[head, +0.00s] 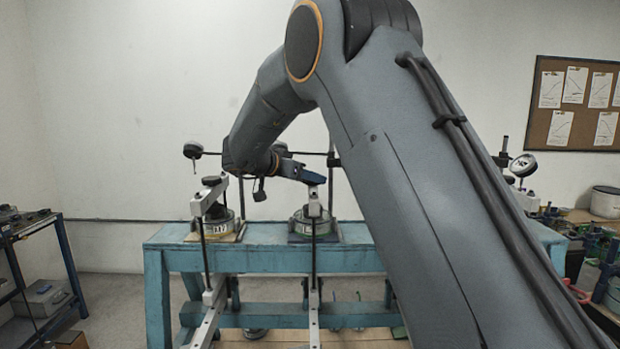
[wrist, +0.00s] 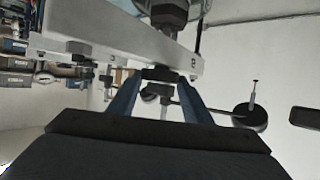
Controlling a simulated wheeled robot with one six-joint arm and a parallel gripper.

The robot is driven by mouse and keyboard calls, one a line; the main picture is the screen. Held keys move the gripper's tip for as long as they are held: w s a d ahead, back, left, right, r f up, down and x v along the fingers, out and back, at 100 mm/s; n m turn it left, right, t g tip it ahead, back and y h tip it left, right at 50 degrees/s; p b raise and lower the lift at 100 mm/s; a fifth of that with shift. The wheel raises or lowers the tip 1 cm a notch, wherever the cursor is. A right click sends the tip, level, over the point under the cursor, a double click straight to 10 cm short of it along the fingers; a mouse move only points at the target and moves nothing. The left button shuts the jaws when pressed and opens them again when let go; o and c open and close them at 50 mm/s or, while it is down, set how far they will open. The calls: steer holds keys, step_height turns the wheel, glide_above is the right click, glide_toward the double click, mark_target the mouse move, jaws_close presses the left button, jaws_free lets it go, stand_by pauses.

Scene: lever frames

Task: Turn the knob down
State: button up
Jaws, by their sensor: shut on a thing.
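My gripper (head: 315,178) is at the top of the middle lever frame (head: 314,208) in the head view. In the wrist view its two blue fingers (wrist: 160,80) reach forward on either side of a small dark knob (wrist: 160,73) at the light metal lever bar (wrist: 120,45). The gripper is shut on this knob. In the head view the gripper hides the knob. The left lever frame (head: 209,200) carries a similar black knob (head: 211,181) on its top, apart from my gripper.
Both frames stand on a blue bench (head: 270,259), with round gauge-like pieces under them. A dark horizontal rod with a round end (head: 193,151) runs behind my gripper. A cluttered table stands at the right and a shelf cart (head: 68,262) at the left.

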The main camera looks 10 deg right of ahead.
steer(key=shift+r+m+g, duration=0.1)
steer(key=shift+m+g, duration=0.2)
stand_by(0.4)
steer(key=o, duration=1.1)
steer(key=shift+a, duration=0.1)
steer(key=shift+c, duration=0.2)
steer(key=b+v, duration=0.3)
steer(key=v, duration=0.4)
steer(key=shift+a, duration=0.35)
steer(key=shift+s+d, duration=0.1)
steer(key=shift+s, duration=0.1)
